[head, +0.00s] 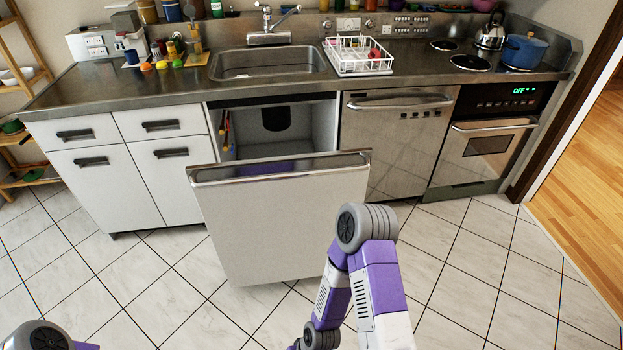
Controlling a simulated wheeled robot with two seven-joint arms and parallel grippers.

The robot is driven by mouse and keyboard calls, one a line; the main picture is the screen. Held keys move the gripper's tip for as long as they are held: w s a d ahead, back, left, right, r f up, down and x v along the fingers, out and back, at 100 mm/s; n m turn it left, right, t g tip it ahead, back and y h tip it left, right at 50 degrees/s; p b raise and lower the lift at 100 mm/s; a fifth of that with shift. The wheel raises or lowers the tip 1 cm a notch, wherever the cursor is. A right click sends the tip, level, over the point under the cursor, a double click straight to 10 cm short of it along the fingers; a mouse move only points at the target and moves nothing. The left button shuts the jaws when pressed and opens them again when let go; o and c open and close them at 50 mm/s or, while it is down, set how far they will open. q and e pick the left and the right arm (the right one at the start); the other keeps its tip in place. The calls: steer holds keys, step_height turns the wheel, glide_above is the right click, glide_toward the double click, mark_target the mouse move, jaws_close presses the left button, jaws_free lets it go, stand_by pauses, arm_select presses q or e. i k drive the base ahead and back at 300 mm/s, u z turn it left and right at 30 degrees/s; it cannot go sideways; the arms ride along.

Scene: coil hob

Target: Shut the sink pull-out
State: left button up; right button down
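The sink pull-out (262,225) is a white front panel with a metal strip along its top edge. It stands well out from the counter below the sink (268,63), and the open cabinet interior (285,127) shows behind it. My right arm is in front of the panel's lower right part and hides some of it. Its gripper is not visible. Only a small part of my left arm shows at the bottom left corner, and its gripper is out of view.
A dishwasher (393,145) and an oven (484,150) stand right of the opening. White cabinets (120,170) stand left of it. A dish rack (357,56) and a blue pot (524,51) sit on the counter. The tiled floor around the panel is clear.

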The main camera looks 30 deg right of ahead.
mark_target(267, 220)
steer(key=u, duration=0.05)
steer(key=i, duration=1.2)
steer(key=z, duration=0.7)
